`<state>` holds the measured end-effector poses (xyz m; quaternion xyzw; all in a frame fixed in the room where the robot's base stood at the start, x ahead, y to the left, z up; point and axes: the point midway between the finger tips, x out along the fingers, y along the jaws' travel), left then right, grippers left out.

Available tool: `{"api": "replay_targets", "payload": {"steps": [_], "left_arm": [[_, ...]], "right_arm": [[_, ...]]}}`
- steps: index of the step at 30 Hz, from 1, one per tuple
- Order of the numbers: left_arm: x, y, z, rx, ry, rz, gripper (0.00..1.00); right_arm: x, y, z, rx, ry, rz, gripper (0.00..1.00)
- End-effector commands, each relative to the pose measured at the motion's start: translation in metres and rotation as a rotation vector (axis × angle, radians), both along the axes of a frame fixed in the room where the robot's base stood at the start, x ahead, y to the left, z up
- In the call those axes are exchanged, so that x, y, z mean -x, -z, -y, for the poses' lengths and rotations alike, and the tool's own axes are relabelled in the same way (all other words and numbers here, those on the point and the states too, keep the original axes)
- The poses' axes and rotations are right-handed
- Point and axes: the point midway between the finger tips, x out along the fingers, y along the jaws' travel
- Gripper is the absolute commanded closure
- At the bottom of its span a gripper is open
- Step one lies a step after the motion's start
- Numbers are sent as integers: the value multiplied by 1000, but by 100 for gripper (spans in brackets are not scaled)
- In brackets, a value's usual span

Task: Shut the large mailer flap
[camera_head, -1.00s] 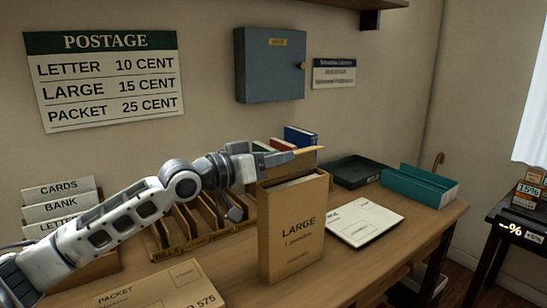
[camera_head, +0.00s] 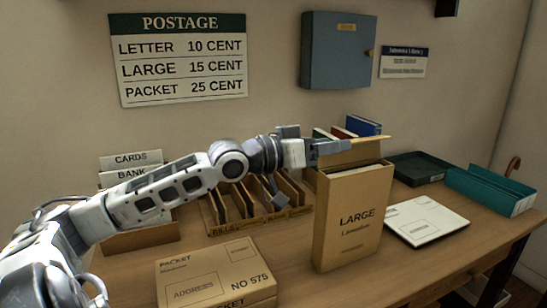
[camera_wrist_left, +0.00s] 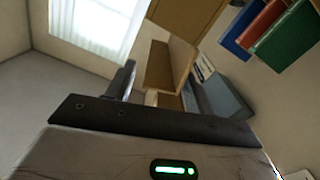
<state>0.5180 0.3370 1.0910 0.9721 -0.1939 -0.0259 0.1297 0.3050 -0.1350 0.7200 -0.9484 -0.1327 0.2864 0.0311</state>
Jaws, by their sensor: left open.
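The large mailer (camera_head: 352,220) is a tan upright box marked LARGE, standing on the desk in the head view. Its flap (camera_head: 362,152) is open, raised at the back of the mouth. My left gripper (camera_head: 315,176) is open and empty at the mailer's upper left. One finger reaches over in front of the flap's left part and hides some of it; I cannot tell if they touch. The other finger hangs lower, left of the mailer. In the left wrist view, a dark finger (camera_wrist_left: 125,80) shows beside tan surfaces that I cannot name surely. My right gripper is out of view.
A wooden sorter (camera_head: 232,210) stands left of the mailer, with a packet (camera_head: 215,275) in front. A white envelope (camera_head: 427,220) lies to the right. A dark tray (camera_head: 418,168), a teal holder (camera_head: 490,190) and books (camera_head: 362,125) stand behind. A blue cabinet (camera_head: 337,50) hangs above.

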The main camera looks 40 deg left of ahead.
Motion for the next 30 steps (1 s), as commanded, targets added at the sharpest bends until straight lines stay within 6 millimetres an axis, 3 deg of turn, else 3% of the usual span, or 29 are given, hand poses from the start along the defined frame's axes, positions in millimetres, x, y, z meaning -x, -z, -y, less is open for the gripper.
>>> {"api": "replay_targets", "payload": {"steps": [14,24,30], "left_arm": [[44,4,-19,6,-2,-4,47],[102,2,-43,5,-4,1,47],[118,1,-49,1,-1,0,47]], "right_arm": [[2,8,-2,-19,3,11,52],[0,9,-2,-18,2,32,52],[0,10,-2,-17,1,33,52]]}}
